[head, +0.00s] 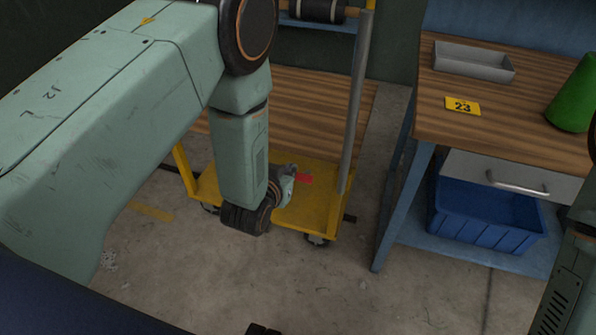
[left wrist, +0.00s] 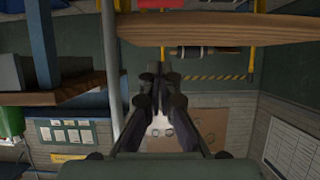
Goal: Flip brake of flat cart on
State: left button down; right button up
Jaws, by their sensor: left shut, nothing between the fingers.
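The flat cart (head: 318,207) has a yellow frame, a wooden deck and small dark casters, and stands behind my left arm in the head view. A small red part (head: 304,178), which may be the brake, lies on its near yellow end. A red piece also shows at the top edge of the left wrist view (left wrist: 160,3), beyond the wooden deck edge (left wrist: 225,30). My left gripper (left wrist: 160,75) is shut and empty in the upside-down left wrist view.
A wood-topped workbench (head: 440,119) with blue legs stands right of the cart. It carries a grey tray (head: 474,63), a yellow 23 tag (head: 463,106) and a green cone (head: 575,97). A blue crate (head: 487,220) sits on its lower shelf. Concrete floor in front is clear.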

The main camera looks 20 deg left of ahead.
pick_arm(q)
jog(key=w+f+b, duration=0.4)
jog(key=w+f, duration=0.3)
jog(key=f, duration=0.1)
jog(key=shift+w, duration=0.3)
jog(key=shift+d+f, duration=0.1)
